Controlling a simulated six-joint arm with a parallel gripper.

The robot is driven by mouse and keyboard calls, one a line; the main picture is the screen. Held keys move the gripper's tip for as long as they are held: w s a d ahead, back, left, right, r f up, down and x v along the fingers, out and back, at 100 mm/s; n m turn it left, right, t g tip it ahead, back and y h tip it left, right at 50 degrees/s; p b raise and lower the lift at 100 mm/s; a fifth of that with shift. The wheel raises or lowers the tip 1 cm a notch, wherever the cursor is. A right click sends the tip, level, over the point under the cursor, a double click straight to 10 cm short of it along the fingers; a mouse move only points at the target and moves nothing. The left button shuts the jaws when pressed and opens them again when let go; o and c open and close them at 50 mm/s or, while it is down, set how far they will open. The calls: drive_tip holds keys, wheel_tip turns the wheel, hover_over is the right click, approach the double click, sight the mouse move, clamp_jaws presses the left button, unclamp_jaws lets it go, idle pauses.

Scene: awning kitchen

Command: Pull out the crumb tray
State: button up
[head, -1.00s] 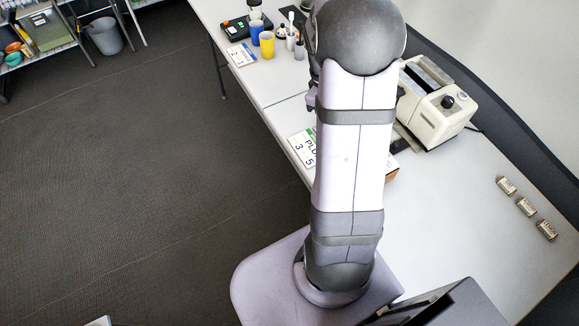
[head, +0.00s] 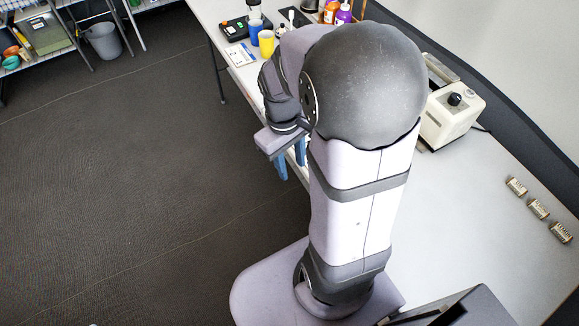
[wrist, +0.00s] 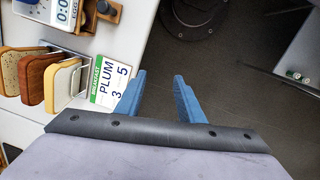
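The cream toaster (head: 452,112) with a dark knob stands on the white table, right of my arm in the head view. My arm covers part of its left side. I cannot make out the crumb tray in either current view. My gripper (wrist: 160,82) has two blue fingers, spread apart with nothing between them. In the wrist view the fingers are over dark floor just beside the table edge. In the head view my gripper (head: 288,164) points down at the table's left edge, away from the toaster.
A yellow cup (head: 266,43) and bottles (head: 343,14) are at the far end. Small labelled blocks (head: 538,208) lie right, with clear table around them.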

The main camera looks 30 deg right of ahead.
drive_tip(key=shift+s+a+f, duration=0.15)
drive_tip(key=shift+a, duration=0.2)
drive_tip(key=shift+m, duration=0.3)
